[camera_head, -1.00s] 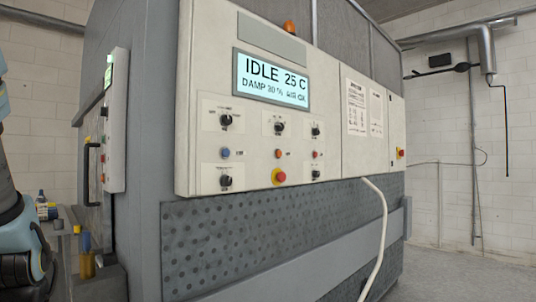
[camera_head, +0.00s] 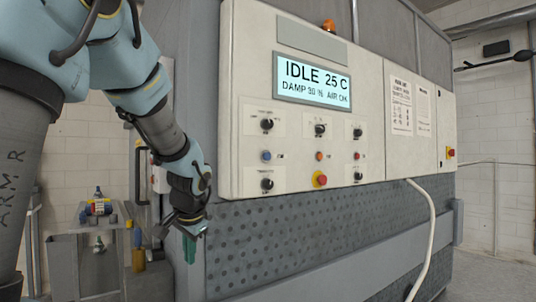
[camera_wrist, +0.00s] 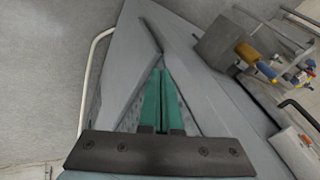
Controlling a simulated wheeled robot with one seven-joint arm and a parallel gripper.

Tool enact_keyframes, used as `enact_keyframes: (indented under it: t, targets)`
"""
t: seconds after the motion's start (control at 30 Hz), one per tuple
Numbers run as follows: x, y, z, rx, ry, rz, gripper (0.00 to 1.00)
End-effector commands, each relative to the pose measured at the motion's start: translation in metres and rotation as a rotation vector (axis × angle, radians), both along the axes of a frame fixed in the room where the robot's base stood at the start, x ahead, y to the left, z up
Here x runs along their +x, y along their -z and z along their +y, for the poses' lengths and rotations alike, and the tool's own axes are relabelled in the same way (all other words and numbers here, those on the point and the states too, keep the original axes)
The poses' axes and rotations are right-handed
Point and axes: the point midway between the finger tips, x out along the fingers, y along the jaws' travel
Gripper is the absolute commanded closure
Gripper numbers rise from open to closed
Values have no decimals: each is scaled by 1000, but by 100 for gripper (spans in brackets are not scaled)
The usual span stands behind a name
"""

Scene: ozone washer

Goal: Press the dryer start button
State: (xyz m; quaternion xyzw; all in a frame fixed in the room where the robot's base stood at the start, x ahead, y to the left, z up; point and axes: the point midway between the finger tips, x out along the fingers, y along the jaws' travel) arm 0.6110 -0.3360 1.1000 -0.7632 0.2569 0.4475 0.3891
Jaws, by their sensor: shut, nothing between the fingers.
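The dryer's pale control panel (camera_head: 300,220) is on the grey machine in the head view. Its lit display (camera_head: 312,80) reads IDLE 25 C, DAMP 30 %, AIR OK. The button labels are too small to read. My gripper (camera_head: 190,250) hangs left of and below the panel, apart from the buttons, pointing down. Its green fingers (camera_wrist: 160,100) are together and empty in the wrist view.
A white hose (camera_head: 428,225) runs down from the panel's underside. A grey rail (camera_head: 350,255) crosses the machine's lower front. A small metal cart (camera_head: 85,240) with bottles stands at the left. Bare floor (camera_head: 495,275) shows at the right.

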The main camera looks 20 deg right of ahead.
Motion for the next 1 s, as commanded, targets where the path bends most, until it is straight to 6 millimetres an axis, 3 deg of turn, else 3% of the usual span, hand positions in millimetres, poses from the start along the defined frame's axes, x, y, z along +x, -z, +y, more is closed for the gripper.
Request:
enact_keyframes:
  t: [0.03,0.17,0.3,0.5,0.7,1.0]
  targets:
    - [8,-23,-31,23,90,-50,100]
    - [20,-77,-98,90,287,-181,100]
    - [18,-137,-168,155,472,-327,100]
    - [0,-206,-242,222,645,-498,100]
    - [-13,-239,-273,252,714,-582,100]
    - [-15,-243,-277,256,722,-592,100]
